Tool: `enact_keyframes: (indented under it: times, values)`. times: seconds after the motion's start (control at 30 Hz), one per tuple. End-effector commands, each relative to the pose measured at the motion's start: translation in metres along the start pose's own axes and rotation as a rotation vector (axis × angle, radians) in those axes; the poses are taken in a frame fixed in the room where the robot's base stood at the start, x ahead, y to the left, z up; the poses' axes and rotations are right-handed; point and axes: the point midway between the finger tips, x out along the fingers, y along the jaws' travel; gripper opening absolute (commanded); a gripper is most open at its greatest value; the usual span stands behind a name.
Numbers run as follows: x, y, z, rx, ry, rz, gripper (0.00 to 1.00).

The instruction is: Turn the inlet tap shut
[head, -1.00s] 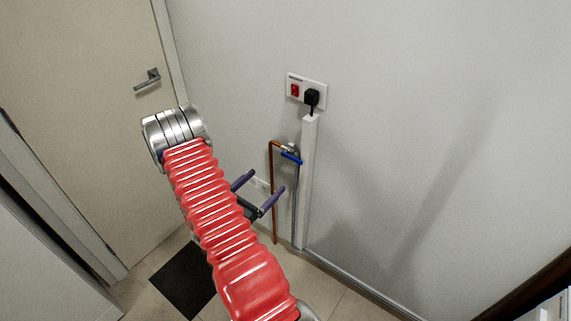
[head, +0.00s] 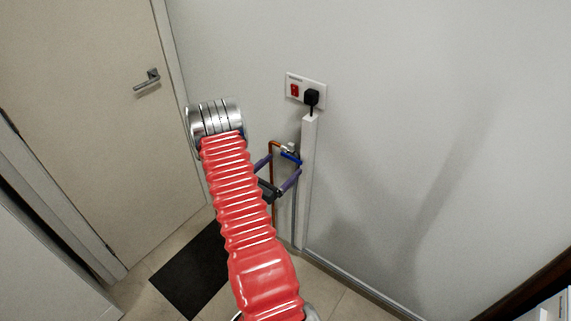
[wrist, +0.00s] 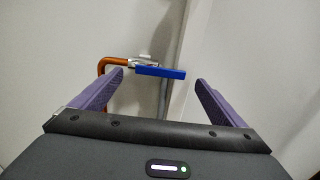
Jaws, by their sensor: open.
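The inlet tap has a blue lever handle (head: 291,158), set crosswise at the top of a copper pipe (head: 272,148) by the wall. In the wrist view the blue lever (wrist: 161,72) lies nearly level, ahead of and between my two fingertips. My gripper (head: 281,166) is open, with purple fingers spread on either side just in front of the tap. In the wrist view my gripper (wrist: 160,78) holds nothing, and I see no finger touching the lever. My red arm hides part of the pipework in the head view.
A white vertical trunking (head: 308,180) stands right beside the tap, under a socket plate (head: 306,91) with a red switch and black plug. A door (head: 90,120) is at left and a dark mat (head: 190,272) lies on the floor. The wall at right is bare.

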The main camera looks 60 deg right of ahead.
Motion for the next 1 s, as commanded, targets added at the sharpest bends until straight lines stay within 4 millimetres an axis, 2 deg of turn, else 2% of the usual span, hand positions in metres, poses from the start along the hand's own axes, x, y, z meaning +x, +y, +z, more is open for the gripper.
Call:
enact_keyframes:
  times: [0.1, 0.3, 0.63, 1.0]
  values:
    - [0.018, -0.001, 0.000, 0.000, -0.001, -0.002, 0.94]
    - [0.035, 0.000, 0.000, 0.000, 0.000, 0.000, 0.94]
    - [0.037, 0.000, 0.000, -0.001, 0.000, 0.001, 0.94]
    - [0.037, 0.000, 0.000, -0.001, 0.000, 0.001, 0.68]
